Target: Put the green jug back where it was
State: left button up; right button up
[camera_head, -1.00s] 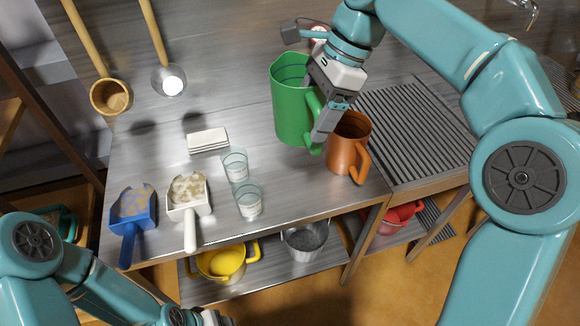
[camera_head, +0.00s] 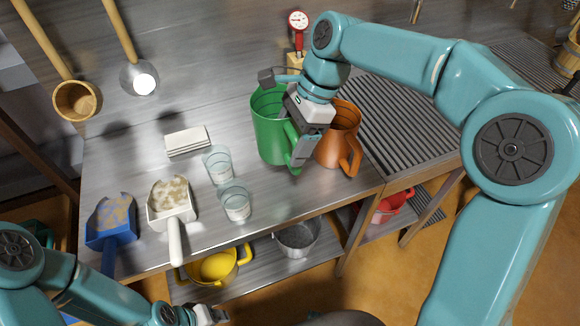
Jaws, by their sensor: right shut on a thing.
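The green jug (camera_head: 268,138) is upright over the steel bench, left of the orange jug (camera_head: 337,135). My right gripper (camera_head: 299,152) is shut on the green jug's handle side and hides part of its rim and handle. The jug's base is at or very near the bench top; I cannot tell if it touches. My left gripper (camera_head: 212,316) is low at the bottom edge, in front of the bench and away from the jugs, only partly in view.
Two glasses (camera_head: 236,203), a white scoop (camera_head: 171,205), a blue scoop (camera_head: 111,222) and white tiles (camera_head: 187,141) stand left on the bench (camera_head: 285,196). A red dial gauge (camera_head: 298,20) stands behind. A ribbed drainboard (camera_head: 408,130) lies right. A yellow pot (camera_head: 214,268) and a metal pot (camera_head: 297,238) sit below.

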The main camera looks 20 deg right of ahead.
notch_tip(320, 180, down, 8)
jog(key=shift+r, duration=0.2)
jog(key=shift+w+f, duration=0.1)
jog(key=shift+f, duration=0.45)
jog(key=shift+b, duration=0.3)
jog(key=shift+f, duration=0.15)
jog(key=o, duration=1.8)
